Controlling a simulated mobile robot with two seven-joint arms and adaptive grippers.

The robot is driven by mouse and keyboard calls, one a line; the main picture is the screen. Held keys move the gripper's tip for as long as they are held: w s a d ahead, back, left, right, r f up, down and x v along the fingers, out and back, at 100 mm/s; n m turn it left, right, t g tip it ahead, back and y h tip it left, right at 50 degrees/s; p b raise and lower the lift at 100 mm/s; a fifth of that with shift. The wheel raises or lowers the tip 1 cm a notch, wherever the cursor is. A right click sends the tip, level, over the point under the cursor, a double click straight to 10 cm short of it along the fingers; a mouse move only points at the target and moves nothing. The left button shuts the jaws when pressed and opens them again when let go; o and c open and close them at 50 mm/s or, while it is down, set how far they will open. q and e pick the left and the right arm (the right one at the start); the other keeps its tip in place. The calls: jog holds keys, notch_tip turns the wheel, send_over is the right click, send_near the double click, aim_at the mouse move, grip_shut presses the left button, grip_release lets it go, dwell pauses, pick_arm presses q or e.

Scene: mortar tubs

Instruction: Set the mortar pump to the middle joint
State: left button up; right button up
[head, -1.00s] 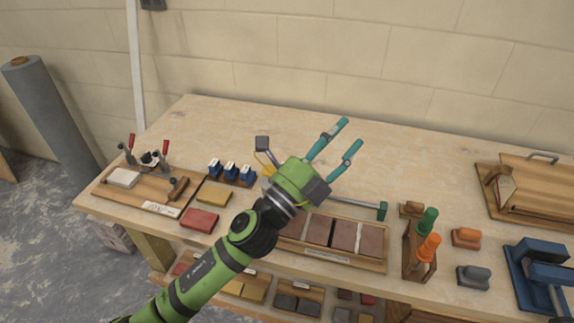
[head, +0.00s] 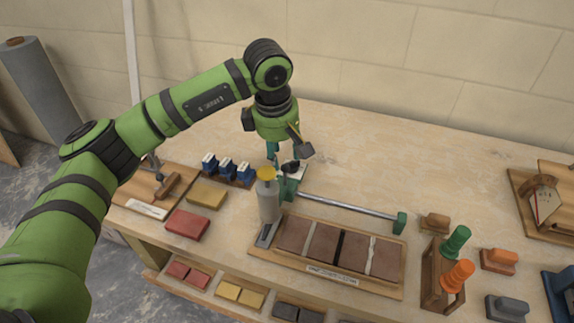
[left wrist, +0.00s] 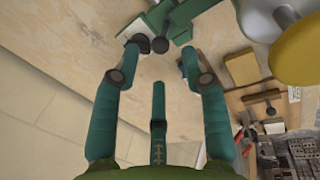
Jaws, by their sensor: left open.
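The mortar pump (head: 268,203) is a grey upright cylinder with a yellow top, at the left end of the tile board (head: 325,269). A rail (head: 350,206) with green end pieces runs behind the board. The board holds brown tiles with joints between them; the middle joint (head: 338,246) looks dark, the two outer ones lighter. My left gripper (head: 285,160) is open and points down behind the pump. A pale block with black knobs is below its fingers. In the left wrist view, this block (left wrist: 150,30) lies beyond the open fingers (left wrist: 160,58), with the pump's yellow top (left wrist: 300,50) at upper right.
Blue-and-white pieces (head: 228,170), a yellow block (head: 207,194) and a red block (head: 187,224) lie left of the pump. A wooden holder (head: 430,283) with green and orange handles stands right of the board. The bench behind the rail is largely clear.

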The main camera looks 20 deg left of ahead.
aim_at(285, 165)
pick_arm(q)
jog(key=f, duration=0.1)
jog(key=f+p, duration=0.1)
jog(key=f, duration=0.3)
jog(key=shift+w+d, duration=0.15)
jog(key=shift+w, duration=0.25)
jog(key=shift+w+d+f+p, duration=0.1)
jog(key=shift+f+p, duration=0.2)
jog(key=shift+f, duration=0.15)
grip_shut()
pick_arm(e)
jog(key=shift+s+d+r, duration=0.15)
jog(key=shift+d+r, duration=0.05)
jog(key=shift+r, duration=0.3)
jog(key=shift+s+d+r, duration=0.15)
jog(key=shift+r, duration=0.3)
